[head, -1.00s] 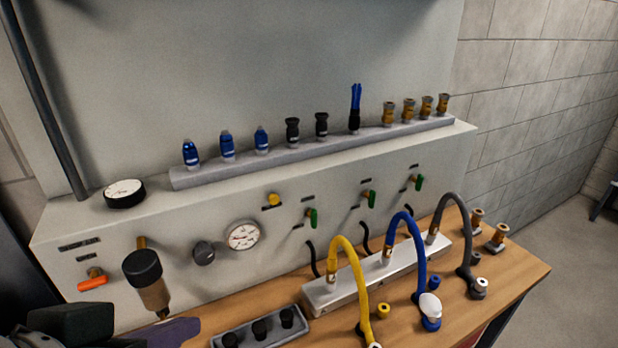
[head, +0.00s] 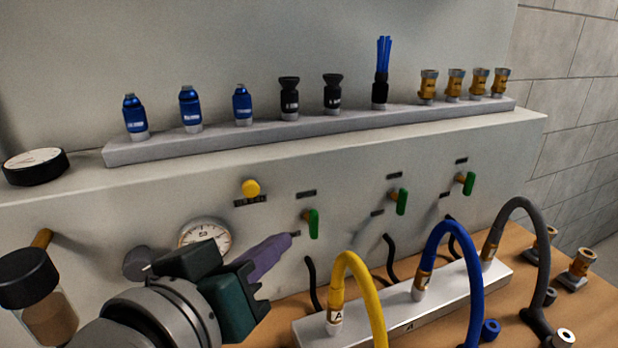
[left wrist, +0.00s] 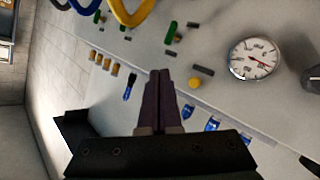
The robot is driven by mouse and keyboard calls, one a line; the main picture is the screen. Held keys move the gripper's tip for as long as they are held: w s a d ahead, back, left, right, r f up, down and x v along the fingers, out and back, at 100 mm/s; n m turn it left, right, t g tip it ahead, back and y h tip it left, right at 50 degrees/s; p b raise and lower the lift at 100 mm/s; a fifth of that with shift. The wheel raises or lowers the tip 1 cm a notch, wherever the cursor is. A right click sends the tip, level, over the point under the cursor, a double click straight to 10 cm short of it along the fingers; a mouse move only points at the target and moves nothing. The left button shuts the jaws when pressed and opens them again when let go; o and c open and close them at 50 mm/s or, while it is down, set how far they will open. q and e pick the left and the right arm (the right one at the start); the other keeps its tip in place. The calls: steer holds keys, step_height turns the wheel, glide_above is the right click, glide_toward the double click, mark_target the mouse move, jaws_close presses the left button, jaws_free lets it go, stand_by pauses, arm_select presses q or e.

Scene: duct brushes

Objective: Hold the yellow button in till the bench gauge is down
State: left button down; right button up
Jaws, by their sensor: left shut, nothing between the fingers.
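The yellow button (head: 251,188) sits on the pale panel face, above a dark label. It also shows in the left wrist view (left wrist: 194,83), just to the right of my fingertips. The bench gauge (head: 204,236) is a round white dial on the panel, partly hidden by my left gripper in the head view. It shows whole in the left wrist view (left wrist: 253,59), with a red needle mark; the reading is too small to tell. My left gripper (head: 291,236) is shut and empty, its purple fingers below and right of the button, apart from it. My right gripper is out of view.
Green-handled valves (head: 313,223) stick out right of the button. Yellow (head: 345,270), blue (head: 437,240) and grey hoses arch from a metal block on the wooden bench. A shelf rail (head: 300,131) of fittings stands above. A grey knob (head: 138,264) is left of the gauge.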

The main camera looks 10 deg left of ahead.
mark_target(251, 189)
arm_select(q)
steer(key=w+a+b, duration=0.3)
steer(key=w+a, duration=0.2)
steer(key=w, duration=0.2)
steer(key=shift+w, duration=0.15)
stand_by(0.3)
steer(key=shift+w+a, duration=0.1)
stand_by(1.9)
steer(key=shift+w+a, duration=0.15)
steer(key=shift+w, duration=0.1)
